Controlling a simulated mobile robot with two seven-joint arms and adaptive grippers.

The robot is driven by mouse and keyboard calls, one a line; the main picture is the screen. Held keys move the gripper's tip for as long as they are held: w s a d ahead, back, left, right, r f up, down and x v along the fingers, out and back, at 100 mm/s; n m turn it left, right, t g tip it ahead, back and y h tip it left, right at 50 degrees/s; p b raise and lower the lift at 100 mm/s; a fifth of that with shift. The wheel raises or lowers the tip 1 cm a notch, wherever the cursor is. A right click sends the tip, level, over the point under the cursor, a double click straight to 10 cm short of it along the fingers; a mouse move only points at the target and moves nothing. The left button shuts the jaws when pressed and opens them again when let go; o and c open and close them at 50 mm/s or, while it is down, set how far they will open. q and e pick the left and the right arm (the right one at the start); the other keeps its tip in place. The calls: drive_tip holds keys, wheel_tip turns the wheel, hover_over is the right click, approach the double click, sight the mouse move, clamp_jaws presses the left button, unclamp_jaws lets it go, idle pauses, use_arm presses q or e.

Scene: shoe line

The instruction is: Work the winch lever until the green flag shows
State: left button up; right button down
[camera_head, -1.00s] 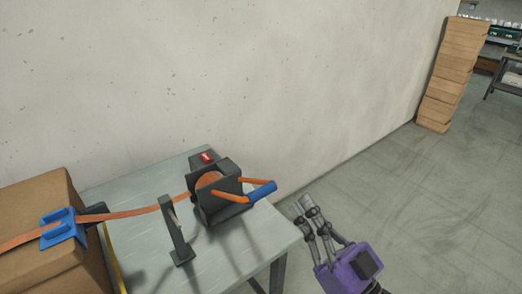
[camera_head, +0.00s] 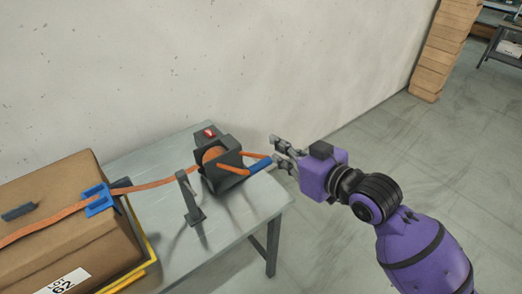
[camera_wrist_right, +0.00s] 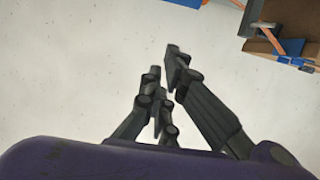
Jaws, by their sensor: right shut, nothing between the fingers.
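The winch (camera_head: 219,175) is a dark block on a grey table, with an orange strap wound on its drum. Its lever has orange arms and a blue handle (camera_head: 259,166) reaching out to the right. My left gripper is out of view.
The orange strap (camera_head: 155,185) runs left past a dark upright bracket (camera_head: 189,198) to a cardboard box (camera_head: 75,225) with a blue corner guard (camera_head: 98,199). A pale wall (camera_head: 250,70) stands behind the table. Floor to the right is clear.

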drive_tip(key=p, duration=0.1)
hover_over(261, 162)
wheel_tip(261, 162, down, 5)
drive_tip(key=shift+w+a+r, duration=0.1)
drive_tip(key=shift+w+a, duration=0.05)
drive_tip(key=shift+s+f, duration=0.25)
drive_tip(key=shift+f, duration=0.1)
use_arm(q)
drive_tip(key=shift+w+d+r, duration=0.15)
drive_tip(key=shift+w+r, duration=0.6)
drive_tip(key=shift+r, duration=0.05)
use_arm(e)
drive_tip(key=shift+f, duration=0.15)
